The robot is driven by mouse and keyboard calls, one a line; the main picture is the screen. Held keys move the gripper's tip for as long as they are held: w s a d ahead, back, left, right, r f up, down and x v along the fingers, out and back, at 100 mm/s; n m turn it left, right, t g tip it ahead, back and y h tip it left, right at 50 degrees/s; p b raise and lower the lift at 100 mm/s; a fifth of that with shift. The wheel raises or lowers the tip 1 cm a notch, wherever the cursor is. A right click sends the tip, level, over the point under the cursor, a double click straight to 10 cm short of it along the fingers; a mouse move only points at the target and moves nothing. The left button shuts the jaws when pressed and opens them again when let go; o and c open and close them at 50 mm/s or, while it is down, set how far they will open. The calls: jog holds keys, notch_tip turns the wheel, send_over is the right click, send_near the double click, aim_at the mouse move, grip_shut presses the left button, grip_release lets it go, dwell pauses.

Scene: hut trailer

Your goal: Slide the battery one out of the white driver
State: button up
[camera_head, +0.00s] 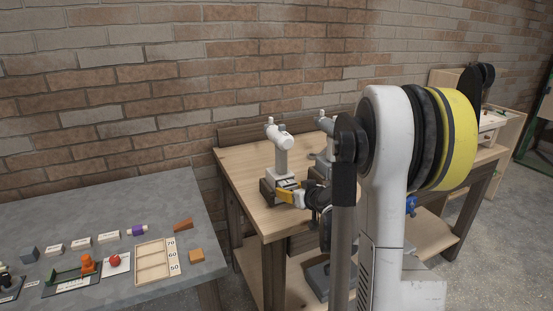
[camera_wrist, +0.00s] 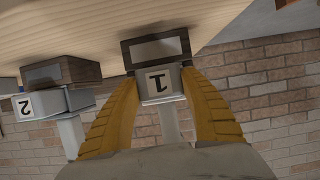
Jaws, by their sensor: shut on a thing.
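A dark block (camera_wrist: 156,48) with a grey panel sits against battery one, on the bench side. My gripper (camera_wrist: 158,88) has its yellow fingers on both sides of battery one, shut on it. In the head view my gripper (camera_head: 290,195) is at the driver's foot. The join between battery and handle is partly hidden.
A second driver (camera_head: 325,152) stands close to the right, partly behind my arm; its block marked 2 (camera_wrist: 28,105) shows in the wrist view. A brick wall (camera_head: 150,70) is behind. A grey table (camera_head: 120,210) with small blocks and a tray is at left.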

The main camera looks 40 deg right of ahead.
jog(key=s+a, duration=0.2)
jog(key=s, duration=0.7)
jog(key=shift+b, duration=0.3)
dwell(0.6)
jog(key=shift+a+r, duration=0.1)
jog(key=s+r+p, duration=0.2)
jog(key=s+r, duration=0.1)
jog(key=shift+a, duration=0.35)
